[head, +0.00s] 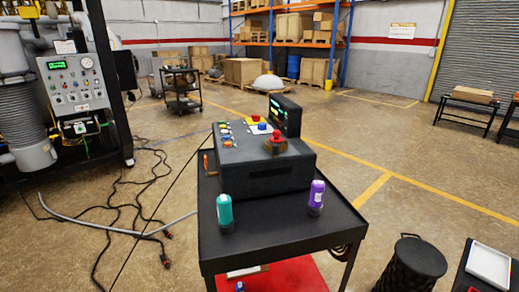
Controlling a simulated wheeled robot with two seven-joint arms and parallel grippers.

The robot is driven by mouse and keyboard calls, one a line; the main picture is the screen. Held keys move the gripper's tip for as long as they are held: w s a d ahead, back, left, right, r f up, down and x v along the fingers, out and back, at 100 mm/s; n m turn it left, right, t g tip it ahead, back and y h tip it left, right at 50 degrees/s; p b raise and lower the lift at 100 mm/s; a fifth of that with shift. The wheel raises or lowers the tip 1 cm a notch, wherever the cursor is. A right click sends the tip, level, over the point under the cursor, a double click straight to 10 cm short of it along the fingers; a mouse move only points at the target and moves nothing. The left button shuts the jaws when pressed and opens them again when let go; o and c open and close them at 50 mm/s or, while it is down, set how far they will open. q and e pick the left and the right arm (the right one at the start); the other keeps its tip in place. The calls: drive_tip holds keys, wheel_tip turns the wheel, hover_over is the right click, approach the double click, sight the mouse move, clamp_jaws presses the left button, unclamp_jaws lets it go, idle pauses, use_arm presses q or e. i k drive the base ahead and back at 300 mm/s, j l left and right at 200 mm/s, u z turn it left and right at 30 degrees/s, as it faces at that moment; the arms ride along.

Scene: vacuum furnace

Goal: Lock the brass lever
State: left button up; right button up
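I cannot clearly pick out a brass lever. A small orange-brown upright piece (206,161) shows at the left side of the dark control box (270,180), and it is too small to identify. A red knob on a brownish base (276,138) sits on top of the box, near a small lit screen (284,115). The furnace control panel (77,88), with a gauge and a green display, stands at the far left; no brass lever can be made out there. Neither of my grippers is in view.
The box stands on a black cart (285,233) with a teal bottle (225,212) and a purple bottle (316,196) at its front. Cables (135,205) lie on the floor at left. A black bin (411,265) stands at right. Open floor lies behind.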

sight(275, 149)
drive_tip(key=u, duration=0.7)
drive_tip(key=i+l+u, duration=0.1)
drive_tip(key=u, duration=0.6)
drive_tip(key=l+u, duration=0.1)
drive_tip(key=u, duration=0.6)
drive_tip(key=l+u, duration=0.1)
drive_tip(key=u, duration=0.6)
drive_tip(key=l+u, duration=0.15)
drive_tip(key=u, duration=0.55)
drive_tip(key=l+u, duration=0.1)
drive_tip(key=u, duration=1.25)
drive_tip(key=k+l+u, duration=0.1)
drive_tip(key=u, duration=0.6)
drive_tip(key=k+z, duration=0.1)
drive_tip(key=z, duration=0.25)
drive_tip(key=k+z, duration=0.1)
drive_tip(key=z, duration=0.8)
drive_tip(key=k+z, duration=0.1)
drive_tip(key=z, duration=0.5)
drive_tip(key=l+z, duration=0.1)
drive_tip(key=z, duration=1.05)
drive_tip(key=l+z, duration=0.15)
drive_tip(key=z, duration=0.4)
drive_tip(key=l+z, duration=0.1)
drive_tip(key=z, duration=0.45)
drive_tip(key=l+z, duration=0.1)
drive_tip(key=z, duration=0.5)
drive_tip(key=l+z, duration=0.1)
drive_tip(key=z, duration=0.45)
drive_tip(key=j+z, duration=0.15)
